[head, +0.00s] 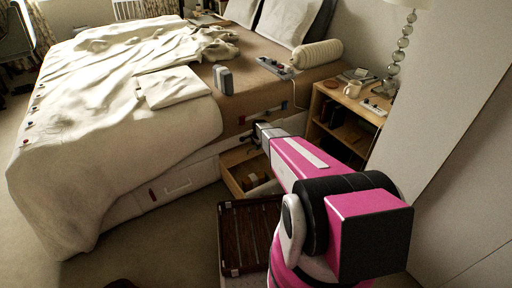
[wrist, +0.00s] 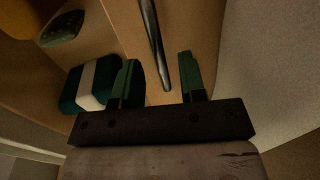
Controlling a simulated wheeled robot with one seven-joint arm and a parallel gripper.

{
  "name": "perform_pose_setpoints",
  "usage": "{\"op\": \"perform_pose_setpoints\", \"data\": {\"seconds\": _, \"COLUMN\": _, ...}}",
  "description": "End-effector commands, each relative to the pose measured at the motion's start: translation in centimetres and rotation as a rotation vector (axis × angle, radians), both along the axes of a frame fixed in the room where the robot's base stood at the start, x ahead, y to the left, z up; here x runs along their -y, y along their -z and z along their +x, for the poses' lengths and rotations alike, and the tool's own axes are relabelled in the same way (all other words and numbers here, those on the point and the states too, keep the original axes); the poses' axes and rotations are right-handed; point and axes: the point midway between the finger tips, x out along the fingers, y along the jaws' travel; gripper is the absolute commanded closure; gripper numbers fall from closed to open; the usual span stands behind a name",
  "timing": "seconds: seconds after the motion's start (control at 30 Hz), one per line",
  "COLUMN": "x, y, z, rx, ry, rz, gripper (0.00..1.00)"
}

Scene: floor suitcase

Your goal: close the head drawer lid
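The open drawer (head: 233,185) sticks out from the bed base and holds a few items, among them a roll-like one. My gripper (head: 257,140) is above the drawer's back part, by the side of the bed. In the wrist view, my gripper (wrist: 157,64) is open, its two dark green fingers well apart. A thin dark metal bar (wrist: 153,40), like a handle, runs between the fingers in the picture, in front of a tan wooden panel (wrist: 200,25). I cannot tell whether the bar touches a finger. My arm hides part of the drawer's right side.
An open-topped, dark slatted suitcase (head: 235,225) lies on the floor before the drawer. A green and white bundle (wrist: 88,84) lies left of the fingers. Carpet (head: 150,245) is free at left.

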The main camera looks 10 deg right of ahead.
Motion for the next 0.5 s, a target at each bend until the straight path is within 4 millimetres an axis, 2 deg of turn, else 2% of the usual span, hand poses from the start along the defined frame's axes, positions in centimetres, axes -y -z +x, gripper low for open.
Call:
{"op": "perform_pose_setpoints", "data": {"seconds": 0.1, "x": -0.08, "y": 0.91, "z": 0.22, "rx": 0.000, "ry": 0.000, "rz": 0.000, "gripper": 0.62}}
{"op": "perform_pose_setpoints", "data": {"seconds": 0.37, "x": -0.09, "y": 1.04, "z": 0.15, "rx": 0.000, "ry": 0.000, "rz": 0.000, "gripper": 0.62}}
{"op": "perform_pose_setpoints", "data": {"seconds": 0.5, "x": -0.08, "y": 1.03, "z": 0.15, "rx": 0.000, "ry": 0.000, "rz": 0.000, "gripper": 1.00}}
